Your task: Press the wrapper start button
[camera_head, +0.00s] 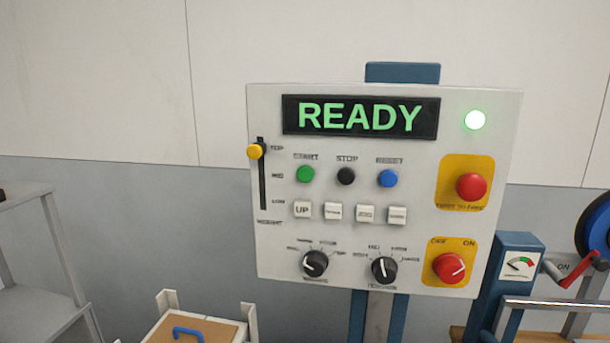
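The wrapper control panel (335,235) is a light grey box on a blue post, facing me in the head view. Its green button (306,174), under the label START, is at the upper left of the panel face. A black STOP button (346,176) and a blue RESET button (387,178) sit to its right. The display (360,117) reads READY in green, and a green lamp (474,120) beside it is lit. Neither of my grippers is in view, and nothing covers the green button.
A red push button (471,187) and a red OFF/ON rotary switch (449,267) are on yellow plates at right. A yellow slider knob (256,151) is at TOP. A grey shelf (35,270) stands left; a blue gauge post (510,275) stands right.

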